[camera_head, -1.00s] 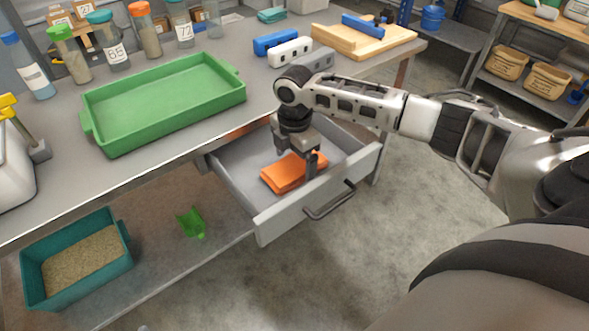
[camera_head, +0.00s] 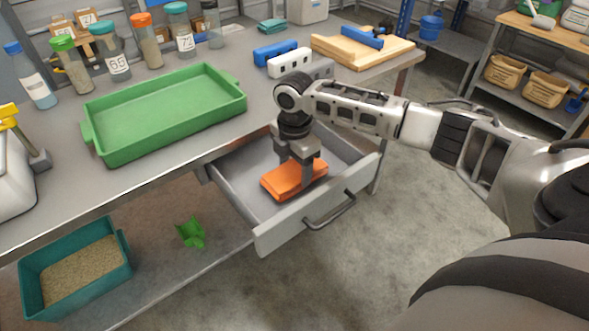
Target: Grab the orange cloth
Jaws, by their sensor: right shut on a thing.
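The orange cloth (camera_head: 284,182) lies folded in the open grey drawer (camera_head: 238,186) under the workbench. My right gripper (camera_head: 296,180) reaches down into the drawer from above, with its arm coming in from the right. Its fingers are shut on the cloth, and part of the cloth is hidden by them. The cloth sits low in the drawer; I cannot tell whether it touches the drawer floor. My left gripper is not in view.
The drawer front with its handle (camera_head: 330,210) sticks out over the floor. A green tray (camera_head: 165,112), several jars and blue and white blocks stand on the bench (camera_head: 60,195).

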